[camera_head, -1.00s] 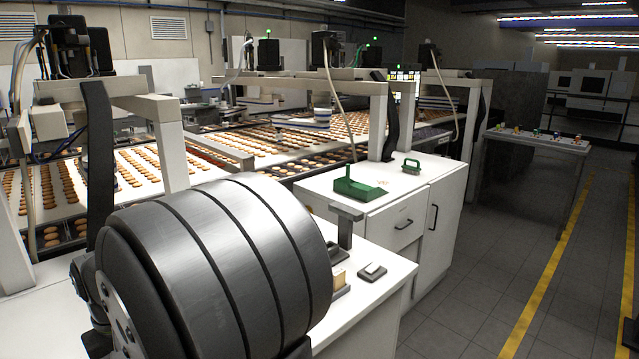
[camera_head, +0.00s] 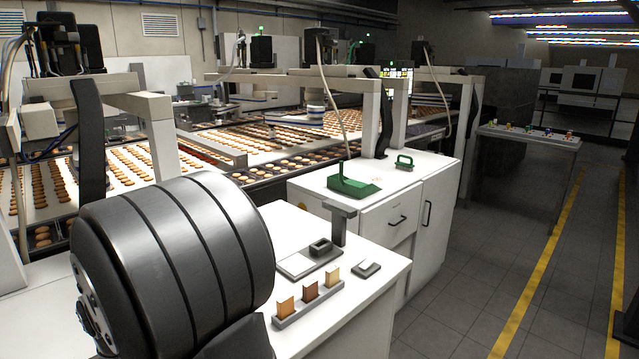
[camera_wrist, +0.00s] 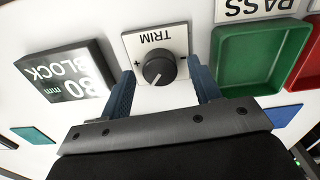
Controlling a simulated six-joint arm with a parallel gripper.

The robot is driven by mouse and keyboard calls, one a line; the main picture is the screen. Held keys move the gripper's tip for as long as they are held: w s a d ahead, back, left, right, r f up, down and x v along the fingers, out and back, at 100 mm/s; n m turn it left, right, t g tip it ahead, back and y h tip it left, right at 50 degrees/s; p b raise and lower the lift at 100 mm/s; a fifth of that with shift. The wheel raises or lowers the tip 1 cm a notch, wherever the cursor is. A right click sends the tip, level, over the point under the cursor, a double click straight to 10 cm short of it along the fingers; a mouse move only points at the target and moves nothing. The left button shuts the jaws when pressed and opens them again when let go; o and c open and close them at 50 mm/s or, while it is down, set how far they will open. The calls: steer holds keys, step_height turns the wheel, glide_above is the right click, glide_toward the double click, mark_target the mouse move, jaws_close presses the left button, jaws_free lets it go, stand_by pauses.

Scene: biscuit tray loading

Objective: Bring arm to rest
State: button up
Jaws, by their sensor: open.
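In the wrist view my gripper (camera_wrist: 162,70) is open, with two blue fingers set wide apart. A black knob (camera_wrist: 159,69) on a white plate marked TRIM shows between the fingers, and nothing is held. How far the fingertips are from the plate is hard to tell. In the head view a large dark rounded link of my arm fills the lower left. My gripper itself does not show there.
In the wrist view a dark BLOCK plate (camera_wrist: 68,75) lies left, and a green tray (camera_wrist: 262,58) and red tray (camera_wrist: 308,68) lie right. In the head view a rack of coloured tiles (camera_head: 308,303) stands on the white counter (camera_head: 372,305), near a green dustpan-like item (camera_head: 352,184).

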step_height(320, 180, up, 17)
step_height(320, 180, down, 18)
steer(key=shift+r, duration=0.25)
steer(key=n, duration=0.4)
steer(key=shift+r, duration=0.1)
steer(key=n, duration=0.4)
steer(key=shift+r, duration=0.1)
step_height(320, 180, up, 10)
steer(key=shift+f, duration=0.25)
stand_by(1.5)
